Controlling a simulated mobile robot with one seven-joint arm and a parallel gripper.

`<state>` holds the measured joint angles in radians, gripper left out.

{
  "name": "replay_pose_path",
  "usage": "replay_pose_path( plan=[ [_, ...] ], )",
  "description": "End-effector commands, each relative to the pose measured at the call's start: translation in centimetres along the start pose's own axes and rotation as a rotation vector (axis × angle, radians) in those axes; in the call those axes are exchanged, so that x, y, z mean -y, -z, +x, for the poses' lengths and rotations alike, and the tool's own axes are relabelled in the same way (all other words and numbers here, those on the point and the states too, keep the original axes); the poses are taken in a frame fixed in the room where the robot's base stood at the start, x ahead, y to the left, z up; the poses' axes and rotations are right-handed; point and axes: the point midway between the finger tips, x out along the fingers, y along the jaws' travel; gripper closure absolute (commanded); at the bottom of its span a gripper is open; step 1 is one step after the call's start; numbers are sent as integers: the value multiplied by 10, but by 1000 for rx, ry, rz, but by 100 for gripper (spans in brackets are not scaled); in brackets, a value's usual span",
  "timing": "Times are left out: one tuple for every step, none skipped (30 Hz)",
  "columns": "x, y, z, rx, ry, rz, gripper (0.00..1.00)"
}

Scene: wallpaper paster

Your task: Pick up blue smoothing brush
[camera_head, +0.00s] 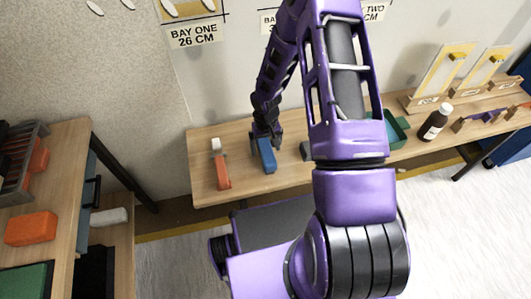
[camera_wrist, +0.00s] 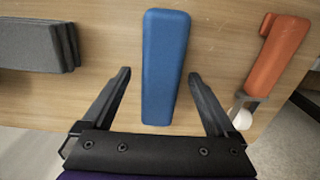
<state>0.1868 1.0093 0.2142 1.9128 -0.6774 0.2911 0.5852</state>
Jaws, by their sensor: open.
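The blue smoothing brush (camera_head: 267,155) lies on the wooden bench, left of centre in the head view. In the wrist view the blue brush (camera_wrist: 165,65) is a long block pointing toward my gripper. My gripper (camera_wrist: 160,76) is open, with one finger on each side of the brush's near part. A gap shows between each finger and the brush. I cannot tell how high the fingertips are above the bench. In the head view my gripper (camera_head: 266,140) is at the brush and partly covers its far end.
An orange-handled tool (camera_head: 222,170) lies left of the brush; it also shows in the wrist view (camera_wrist: 279,55). A grey block (camera_wrist: 35,45) lies on the brush's other side. A green tray (camera_head: 397,130) and brown bottle (camera_head: 436,122) stand farther right on the bench (camera_head: 200,142). The wall is behind.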

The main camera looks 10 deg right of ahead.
Motion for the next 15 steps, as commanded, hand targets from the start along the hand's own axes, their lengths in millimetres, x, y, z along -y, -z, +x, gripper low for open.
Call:
replay_pose_path(
  plan=[
    [1, 0, 11, 3, 0, -2, 7],
    [2, 0, 16, 3, 1, -1, 7],
    [2, 0, 22, 2, 1, -1, 7],
    [2, 0, 26, 2, 0, -2, 7],
    [1, 0, 29, 3, 0, -1, 7],
    [1, 0, 32, 2, 0, 0, 7],
    [1, 0, 34, 2, 0, 0, 7],
    [1, 1, 36, 1, 0, 0, 7],
    [1, 1, 37, 1, 0, 0, 7],
    [1, 1, 37, 1, 0, 0, 7],
    [1, 1, 37, 0, 0, 0, 7],
    [1, 1, 37, 0, 0, 0, 7],
    [1, 1, 37, 0, 0, 0, 7],
    [1, 1, 37, 0, 0, 0, 7],
    [1, 1, 36, 0, 0, 0, 7]
  ],
)
